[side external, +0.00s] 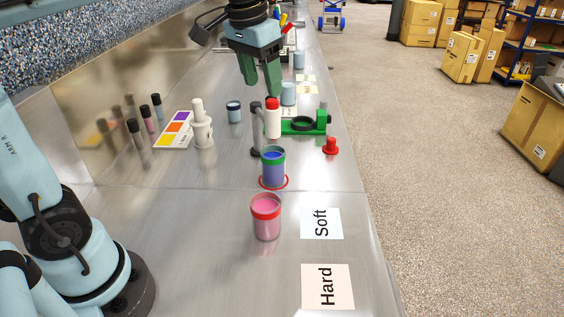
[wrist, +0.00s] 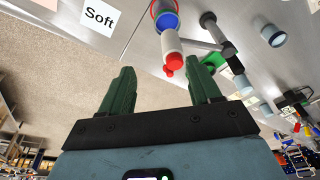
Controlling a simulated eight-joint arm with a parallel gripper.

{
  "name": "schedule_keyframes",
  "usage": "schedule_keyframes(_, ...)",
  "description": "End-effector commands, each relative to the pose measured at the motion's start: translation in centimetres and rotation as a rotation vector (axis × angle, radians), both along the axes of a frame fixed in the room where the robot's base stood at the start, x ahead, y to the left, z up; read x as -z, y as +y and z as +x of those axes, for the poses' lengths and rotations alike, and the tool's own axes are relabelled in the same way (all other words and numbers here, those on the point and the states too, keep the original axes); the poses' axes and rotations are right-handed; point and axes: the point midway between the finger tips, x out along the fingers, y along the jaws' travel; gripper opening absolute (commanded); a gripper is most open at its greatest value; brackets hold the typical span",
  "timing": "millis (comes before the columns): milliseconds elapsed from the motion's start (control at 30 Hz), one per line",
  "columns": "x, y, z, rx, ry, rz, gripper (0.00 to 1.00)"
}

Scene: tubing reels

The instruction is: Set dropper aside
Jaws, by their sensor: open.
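The white dropper with a red top (side external: 272,118) is upright beside a grey stand (side external: 257,132), above or just behind the blue jar (side external: 273,166). I cannot tell whether the stand holds it. In the wrist view the dropper (wrist: 171,44) shows its red end toward the camera, beyond my fingertips and between their lines. The stand (wrist: 226,48) is to its right, with a bar reaching toward it. My gripper (side external: 262,90) points down, open and empty, above and behind the dropper; its two green fingers also show in the wrist view (wrist: 164,82).
The blue jar stands in a red ring (side external: 287,183). A pink jar (side external: 266,218) is in front, left of the "Soft" card (side external: 322,224) and "Hard" card (side external: 327,287). A green fixture (side external: 321,121) and red knob (side external: 331,146) are right. A white bottle (side external: 203,130) is left.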

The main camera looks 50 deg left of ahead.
Motion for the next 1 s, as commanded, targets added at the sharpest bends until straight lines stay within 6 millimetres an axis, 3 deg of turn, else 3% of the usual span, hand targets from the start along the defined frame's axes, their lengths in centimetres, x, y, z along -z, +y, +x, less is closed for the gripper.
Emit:
schedule_keyframes(200,-2.1,1.3,3.0,-0.001,0.138,-0.008,0.63)
schedule_keyframes(533,-2.5,2.1,4.2,0.0,0.222,-0.016,0.63)
schedule_keyframes(767,-0.6,2.1,4.2,0.0,0.222,-0.016,0.63)
schedule_keyframes(1000,2.9,2.1,4.2,0.0,0.221,-0.016,0.63)
